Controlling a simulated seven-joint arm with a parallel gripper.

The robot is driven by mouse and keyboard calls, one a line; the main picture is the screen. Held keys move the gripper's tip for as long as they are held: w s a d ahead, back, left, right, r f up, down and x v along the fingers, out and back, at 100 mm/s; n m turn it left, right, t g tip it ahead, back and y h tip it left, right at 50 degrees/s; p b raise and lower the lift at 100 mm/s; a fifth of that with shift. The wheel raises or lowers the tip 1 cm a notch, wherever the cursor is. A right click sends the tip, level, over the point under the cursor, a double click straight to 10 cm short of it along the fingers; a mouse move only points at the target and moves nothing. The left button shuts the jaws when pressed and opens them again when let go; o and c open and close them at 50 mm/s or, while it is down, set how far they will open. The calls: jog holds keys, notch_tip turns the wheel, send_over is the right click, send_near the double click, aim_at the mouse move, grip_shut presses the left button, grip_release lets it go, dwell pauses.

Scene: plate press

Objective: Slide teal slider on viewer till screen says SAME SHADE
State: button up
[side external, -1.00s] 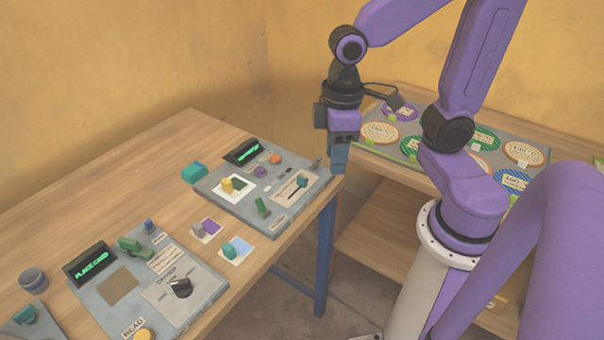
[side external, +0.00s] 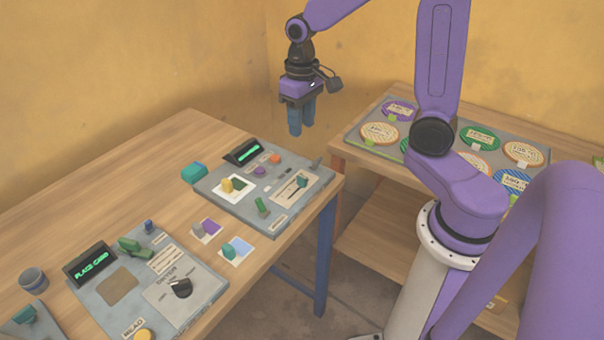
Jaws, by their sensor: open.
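The viewer (side external: 225,199) is a grey panel at the far end of the wooden table. Its teal slider (side external: 302,182) sits near the upper right end of a dark slanted slot on a pale label plate (side external: 289,194). The viewer's dark screen (side external: 244,151) shows green lettering too small to read. My gripper (side external: 302,124), with blue fingers pointing down, is open and empty. It hangs in the air above and behind the viewer, apart from the slider.
A yellow block (side external: 227,186) stands on the viewer, and a teal block (side external: 194,173) lies beside its left edge. Cards with purple (side external: 208,230) and blue (side external: 237,250) patches lie in front. A second panel (side external: 205,287) is nearer. A shelf with round discs (side external: 379,134) stands right.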

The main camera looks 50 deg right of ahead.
aim_at(302, 176)
notch_tip(302, 176, down, 16)
jog(key=shift+r, duration=0.1)
dwell(0.5)
grip_shut()
